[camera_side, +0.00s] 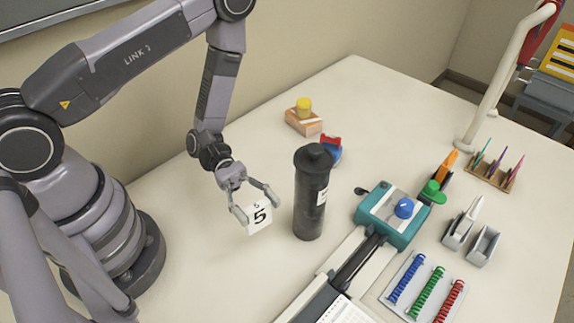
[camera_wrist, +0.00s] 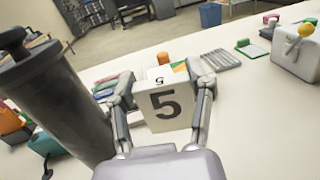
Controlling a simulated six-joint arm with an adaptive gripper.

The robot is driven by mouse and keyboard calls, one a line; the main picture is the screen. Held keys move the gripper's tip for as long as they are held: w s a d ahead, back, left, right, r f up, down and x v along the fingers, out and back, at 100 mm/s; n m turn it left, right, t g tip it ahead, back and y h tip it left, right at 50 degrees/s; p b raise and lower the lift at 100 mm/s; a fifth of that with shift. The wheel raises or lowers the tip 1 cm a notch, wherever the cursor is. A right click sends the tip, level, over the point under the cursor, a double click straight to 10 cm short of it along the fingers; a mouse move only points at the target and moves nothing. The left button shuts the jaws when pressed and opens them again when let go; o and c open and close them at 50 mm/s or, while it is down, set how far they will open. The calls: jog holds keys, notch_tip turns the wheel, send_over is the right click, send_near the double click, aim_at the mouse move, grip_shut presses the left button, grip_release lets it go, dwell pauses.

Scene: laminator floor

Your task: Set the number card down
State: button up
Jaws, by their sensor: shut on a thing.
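The number card (camera_side: 259,216) is white with a black 5 and looks folded like a tent. My gripper (camera_side: 256,203) is shut on it, with one finger at each side edge. In the wrist view the card (camera_wrist: 166,103) stands between the two fingers of my gripper (camera_wrist: 165,92), its 5 upright. In the side view the card is left of the black cylinder, low over the table or touching it; I cannot tell which.
A tall black lidded cylinder (camera_side: 311,193) stands just right of the card. A teal device with a blue knob (camera_side: 393,215) sits beyond it. Colored binding coils (camera_side: 424,290) lie front right. The white table (camera_side: 205,265) is clear in front and left of the card.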

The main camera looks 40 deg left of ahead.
jog(key=s+d+f+m+g+y, duration=0.1)
jog(key=s+d+f+m+g, duration=0.15)
jog(key=s+d, duration=0.2)
jog(key=shift+g, duration=0.55)
jog(key=shift+s+d+f, duration=0.1)
jog(key=shift+s+f, duration=0.1)
jog(key=shift+f, duration=1.65)
jog(key=shift+s+d+f, duration=0.1)
jog(key=shift+s+f, duration=0.1)
jog(key=shift+f, duration=1.65)
jog(key=shift+f, duration=0.15)
jog(key=o, duration=1.1)
jog(key=shift+o, duration=0.2)
